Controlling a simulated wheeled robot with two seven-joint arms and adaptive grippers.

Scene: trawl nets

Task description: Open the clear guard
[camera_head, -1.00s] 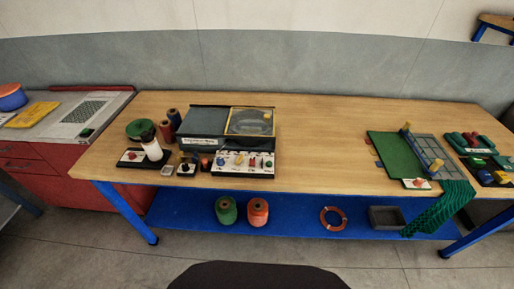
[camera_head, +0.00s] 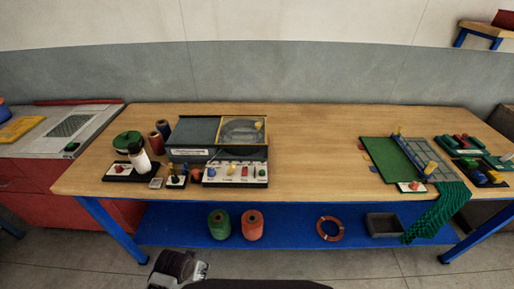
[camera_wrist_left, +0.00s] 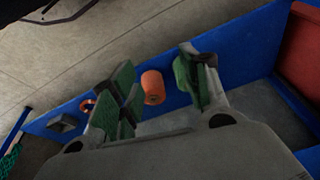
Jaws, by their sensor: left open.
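The clear guard (camera_head: 243,130) is a transparent panel in a yellow frame. It lies flat over the right part of the dark grey machine (camera_head: 192,133) on the wooden bench, and looks closed. A control panel (camera_head: 235,174) with coloured knobs sits at the machine's front. My left gripper (camera_head: 180,268) is low in front of the bench, well below and apart from the guard. In the left wrist view its green-padded fingers (camera_wrist_left: 158,78) are spread with nothing held between them; the guard does not show there. My right gripper is not in view.
A white bottle (camera_head: 138,157), a green disc and dark spools stand left of the machine. Green and orange spools (camera_head: 252,225) stand on the blue lower shelf (camera_head: 290,228). A green board (camera_head: 389,160) with netting lies at the right. The bench middle (camera_head: 315,150) is clear.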

